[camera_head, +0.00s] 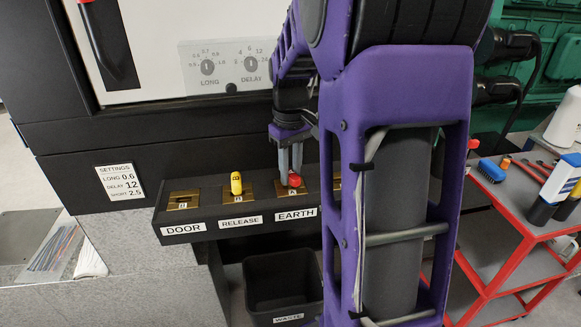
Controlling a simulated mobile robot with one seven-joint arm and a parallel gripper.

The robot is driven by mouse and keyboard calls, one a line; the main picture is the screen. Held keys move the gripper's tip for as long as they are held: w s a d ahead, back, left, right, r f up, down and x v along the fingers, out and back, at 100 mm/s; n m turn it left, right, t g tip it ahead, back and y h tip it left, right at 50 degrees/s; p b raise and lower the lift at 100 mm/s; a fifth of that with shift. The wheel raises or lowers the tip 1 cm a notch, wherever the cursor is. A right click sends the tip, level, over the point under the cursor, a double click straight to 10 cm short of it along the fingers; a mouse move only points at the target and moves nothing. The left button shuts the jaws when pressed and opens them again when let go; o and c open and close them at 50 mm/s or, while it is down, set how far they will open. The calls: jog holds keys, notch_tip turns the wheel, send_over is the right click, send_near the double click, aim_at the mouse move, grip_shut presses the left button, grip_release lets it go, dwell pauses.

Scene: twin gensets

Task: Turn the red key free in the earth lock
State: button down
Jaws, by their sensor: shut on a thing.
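The red key (294,180) stands in the earth lock (283,190), a brass plate above the label EARTH (296,213). My gripper (290,172) reaches down from above with its grey fingers shut on the red key. The fingers hide part of the key, and I cannot tell how far it is turned. My purple arm fills the right middle of the view and hides what lies right of the earth lock, except a sliver of another brass plate (337,184).
A yellow key (236,183) stands in the RELEASE lock (239,196). The DOOR lock (184,200) has no key. A black waste bin (284,290) stands below. A red cart (530,240) with a blue brush (491,171) and bottles is at right.

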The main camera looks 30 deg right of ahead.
aim_at(290, 172)
jog(key=n+p, duration=0.1)
jog(key=n, duration=0.5)
jog(key=shift+r+n, duration=0.1)
jog(key=shift+n, duration=0.2)
jog(key=n+p, duration=0.1)
jog(key=n, duration=0.3)
jog(key=shift+p, duration=0.3)
jog(key=n, duration=0.2)
jog(key=shift+n, duration=0.3)
jog(key=c, duration=0.6)
grip_release()
jog(key=shift+r, duration=3.7)
